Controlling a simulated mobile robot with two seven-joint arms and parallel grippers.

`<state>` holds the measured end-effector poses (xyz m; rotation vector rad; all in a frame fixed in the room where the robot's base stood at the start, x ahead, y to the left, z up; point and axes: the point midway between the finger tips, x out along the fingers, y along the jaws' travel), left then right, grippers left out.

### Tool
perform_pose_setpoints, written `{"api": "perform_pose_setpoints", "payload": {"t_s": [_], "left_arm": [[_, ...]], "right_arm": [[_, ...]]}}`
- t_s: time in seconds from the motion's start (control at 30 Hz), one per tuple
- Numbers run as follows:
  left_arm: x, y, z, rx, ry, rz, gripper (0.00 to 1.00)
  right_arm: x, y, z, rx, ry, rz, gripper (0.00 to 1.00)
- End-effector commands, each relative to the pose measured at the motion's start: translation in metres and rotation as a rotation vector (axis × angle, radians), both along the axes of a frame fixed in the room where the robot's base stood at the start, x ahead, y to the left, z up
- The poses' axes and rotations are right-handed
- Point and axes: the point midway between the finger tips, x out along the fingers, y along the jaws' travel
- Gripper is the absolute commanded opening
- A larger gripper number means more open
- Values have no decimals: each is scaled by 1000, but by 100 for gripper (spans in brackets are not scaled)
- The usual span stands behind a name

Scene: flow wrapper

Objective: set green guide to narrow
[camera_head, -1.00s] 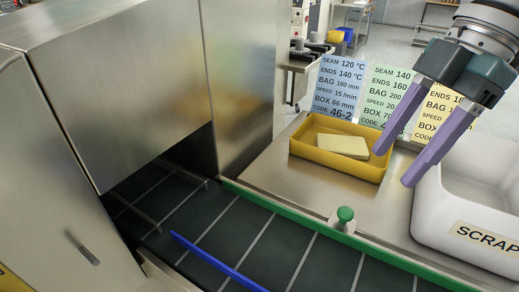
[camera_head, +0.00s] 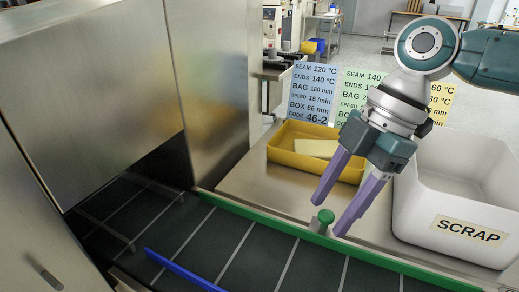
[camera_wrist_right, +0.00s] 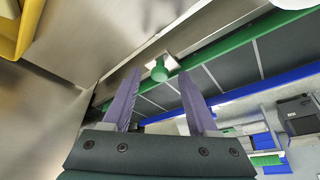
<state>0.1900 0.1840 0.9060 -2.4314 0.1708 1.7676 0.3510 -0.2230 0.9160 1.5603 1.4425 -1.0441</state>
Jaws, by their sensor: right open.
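The green guide (camera_head: 285,225) is a long green rail along the far edge of the dark conveyor. A green knob (camera_head: 326,217) stands on a small mount beside the rail. My right gripper (camera_head: 328,216) is open and empty, its purple fingers pointing down on either side of the knob in the head view. In the right wrist view the knob (camera_wrist_right: 159,71) lies beyond the fingertips, between their lines; I cannot tell the exact gap. My left gripper is not in view.
A blue rail (camera_head: 183,270) lies along the conveyor's near side. A yellow tray (camera_head: 283,156) with a pale block stands behind the knob, and a white SCRAP bin (camera_head: 420,215) stands close on the right. Setting cards (camera_head: 313,92) stand at the back.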

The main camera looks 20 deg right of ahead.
Motion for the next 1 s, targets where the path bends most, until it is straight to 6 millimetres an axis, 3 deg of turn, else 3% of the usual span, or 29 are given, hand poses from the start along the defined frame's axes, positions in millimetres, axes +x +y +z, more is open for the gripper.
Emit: {"api": "perform_pose_setpoints", "payload": {"t_s": [0.07, 0.6, 1.0], "left_arm": [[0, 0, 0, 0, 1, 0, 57], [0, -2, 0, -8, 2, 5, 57], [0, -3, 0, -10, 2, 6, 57]], "right_arm": [[0, 0, 0, 0, 0, 0, 59], [0, 0, 0, 1, 1, 0, 0], [0, 0, 1, 1, 1, 0, 0]]}}
